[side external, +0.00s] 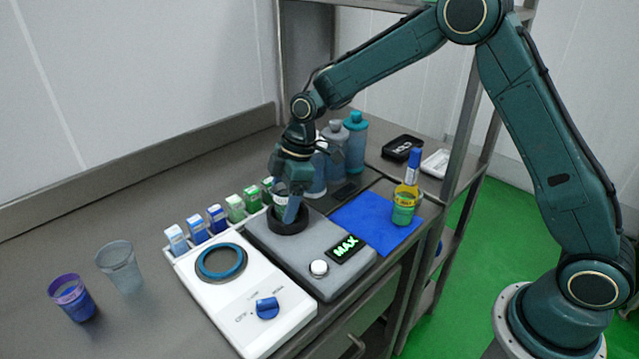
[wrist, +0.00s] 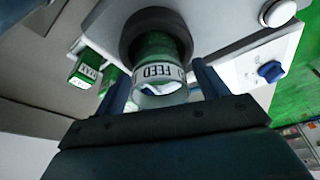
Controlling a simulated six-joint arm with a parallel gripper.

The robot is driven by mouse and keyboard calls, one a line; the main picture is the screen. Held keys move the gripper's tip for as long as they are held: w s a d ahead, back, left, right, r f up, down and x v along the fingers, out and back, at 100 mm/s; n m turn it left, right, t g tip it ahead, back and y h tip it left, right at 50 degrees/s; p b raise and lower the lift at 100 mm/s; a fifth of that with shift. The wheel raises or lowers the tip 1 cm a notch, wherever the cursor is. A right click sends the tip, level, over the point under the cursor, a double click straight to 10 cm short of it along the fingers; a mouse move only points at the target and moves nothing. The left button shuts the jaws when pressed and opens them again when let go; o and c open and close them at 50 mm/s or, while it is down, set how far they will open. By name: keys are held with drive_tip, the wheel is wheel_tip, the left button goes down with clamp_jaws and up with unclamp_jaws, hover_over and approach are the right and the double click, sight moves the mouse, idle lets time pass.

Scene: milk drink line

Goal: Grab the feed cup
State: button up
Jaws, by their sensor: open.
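The feed cup (wrist: 160,52) is green with a white band reading FEED. It sits in the black ring (wrist: 130,45) of the grey machine (side external: 262,238), whose display reads MAX. In the side view only a small part of the cup (side external: 281,199) shows, mostly behind my gripper. My gripper (side external: 287,212) is open and pointed down over the ring. In the wrist view its two blue fingers stand on either side of the cup, with gaps visible between fingers and cup.
Left of the grey machine is a white device (side external: 243,290) with a blue knob. A row of small blue and green boxes (side external: 217,217) stands behind. Bottles (side external: 355,140) stand close behind my gripper. A yellow-green cup (side external: 404,207) is on the blue mat (side external: 365,228). Two cups stand far left.

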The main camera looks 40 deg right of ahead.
drive_tip(key=c, duration=1.3)
drive_tip(key=shift+r, duration=0.2)
wheel_tip(320, 180, up, 20)
drive_tip(key=shift+f, duration=0.15)
idle(0.4)
